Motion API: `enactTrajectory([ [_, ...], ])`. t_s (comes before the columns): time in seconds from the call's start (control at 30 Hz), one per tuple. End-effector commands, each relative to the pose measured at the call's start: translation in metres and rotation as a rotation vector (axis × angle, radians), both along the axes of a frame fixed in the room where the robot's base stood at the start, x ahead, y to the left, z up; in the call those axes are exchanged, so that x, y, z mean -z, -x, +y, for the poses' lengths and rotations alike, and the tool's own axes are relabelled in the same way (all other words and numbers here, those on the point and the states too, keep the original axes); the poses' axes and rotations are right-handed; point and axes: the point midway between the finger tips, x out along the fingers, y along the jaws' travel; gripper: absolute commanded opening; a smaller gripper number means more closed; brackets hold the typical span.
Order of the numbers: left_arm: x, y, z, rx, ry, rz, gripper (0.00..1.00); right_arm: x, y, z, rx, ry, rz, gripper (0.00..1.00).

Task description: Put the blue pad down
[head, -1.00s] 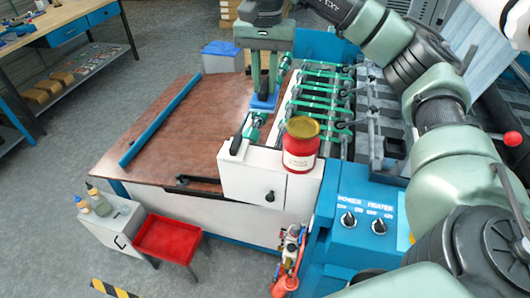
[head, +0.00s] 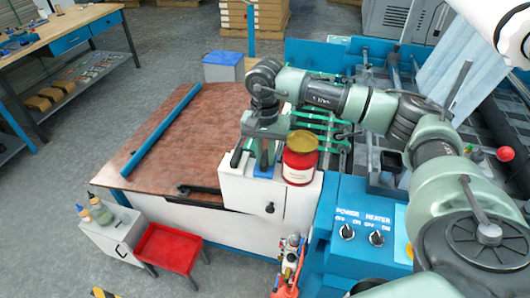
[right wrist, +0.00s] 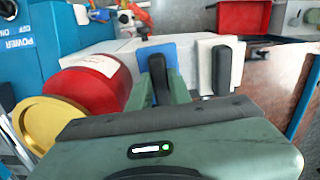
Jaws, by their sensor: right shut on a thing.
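The blue pad (head: 267,172) is held at the fingertips of my right gripper (head: 263,162). It is at the top of the white end housing, just left of the red tin. In the right wrist view the blue pad (right wrist: 143,58) shows around a dark fingertip, over the white surface. My right gripper (right wrist: 160,88) is shut on it. The fingers hide part of the pad, and I cannot tell whether its underside touches the housing. My left gripper is not in view.
The red tin with a gold lid (head: 300,160) stands close to the right of the pad. A black handle (right wrist: 222,70) is on the other side. The brown tabletop (head: 170,150) is mostly clear, with a long blue bar (head: 160,130) on it. Green rollers (head: 318,120) lie behind.

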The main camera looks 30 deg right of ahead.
Motion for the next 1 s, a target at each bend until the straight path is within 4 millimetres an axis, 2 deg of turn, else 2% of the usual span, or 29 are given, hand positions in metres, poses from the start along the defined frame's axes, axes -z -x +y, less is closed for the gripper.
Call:
enactTrajectory([
  [0.27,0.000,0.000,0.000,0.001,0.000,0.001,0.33,0.003,0.000,0.000,0.000,-0.001,-0.001,0.00],
  [0.5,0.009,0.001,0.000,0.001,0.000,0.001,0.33,0.011,0.000,0.000,0.000,-0.001,-0.001,0.00],
  [0.53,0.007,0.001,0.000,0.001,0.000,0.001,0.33,0.009,0.000,0.000,0.000,-0.001,-0.001,0.27],
  [0.6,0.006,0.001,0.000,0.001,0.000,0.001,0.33,0.009,0.000,0.000,-0.001,0.000,0.000,0.41],
  [0.87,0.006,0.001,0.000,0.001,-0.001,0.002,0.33,0.008,0.000,0.000,0.000,0.000,0.000,0.41],
  [1.0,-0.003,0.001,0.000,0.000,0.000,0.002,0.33,0.003,0.000,0.000,0.000,0.000,0.000,0.41],
])
